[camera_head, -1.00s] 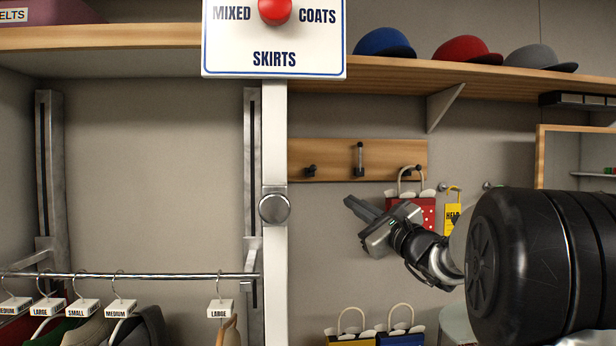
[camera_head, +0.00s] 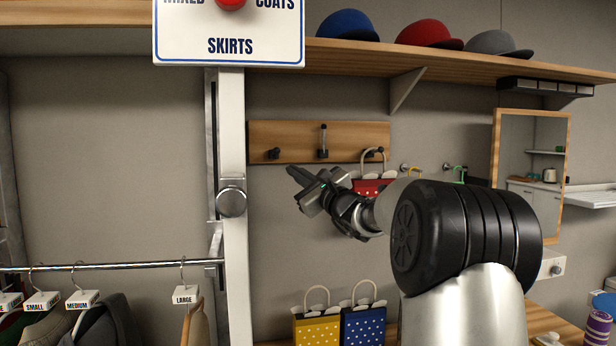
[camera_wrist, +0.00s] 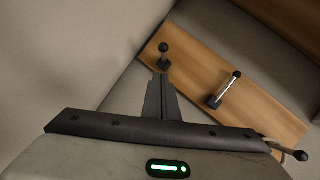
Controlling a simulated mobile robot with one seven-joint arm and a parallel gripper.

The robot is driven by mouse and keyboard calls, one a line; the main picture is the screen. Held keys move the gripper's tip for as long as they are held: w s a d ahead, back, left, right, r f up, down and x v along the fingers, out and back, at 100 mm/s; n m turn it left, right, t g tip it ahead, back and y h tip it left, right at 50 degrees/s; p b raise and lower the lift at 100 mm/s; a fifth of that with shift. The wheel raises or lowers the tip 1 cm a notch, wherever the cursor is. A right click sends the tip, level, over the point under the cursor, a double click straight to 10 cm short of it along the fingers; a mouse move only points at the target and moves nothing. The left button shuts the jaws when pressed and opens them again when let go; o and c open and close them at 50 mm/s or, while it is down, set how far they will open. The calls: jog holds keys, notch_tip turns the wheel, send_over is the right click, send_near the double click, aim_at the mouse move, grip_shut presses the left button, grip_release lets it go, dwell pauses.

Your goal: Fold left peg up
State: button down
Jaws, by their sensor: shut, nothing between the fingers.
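The wooden peg board (camera_head: 350,131) is on the wall and carries three dark pegs. The left peg (camera_head: 273,153) sticks out from the board with its knob toward me. The middle peg (camera_head: 323,142) stands folded up against the board. The right peg (camera_head: 375,152) sticks out, with a red dotted bag (camera_head: 368,186) hanging there. My gripper (camera_head: 290,170) is shut and empty, just below and right of the left peg. In the wrist view, the closed fingertips (camera_wrist: 160,76) are close below the left peg (camera_wrist: 163,55); I cannot tell whether they touch.
A white post (camera_head: 233,160) with a round knob stands left of the board. A shelf with caps (camera_head: 429,34) runs above. Yellow and blue bags (camera_head: 318,328) are below. A clothes rail (camera_head: 110,265) is at left, and a mirror (camera_head: 530,150) at right.

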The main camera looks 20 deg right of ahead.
aim_at(275, 152)
jog(key=r, duration=0.1)
jog(key=w+a+r, duration=0.1)
jog(key=a+r+p, duration=0.1)
jog(key=shift+w, duration=0.3)
jog(key=shift+r, duration=0.2)
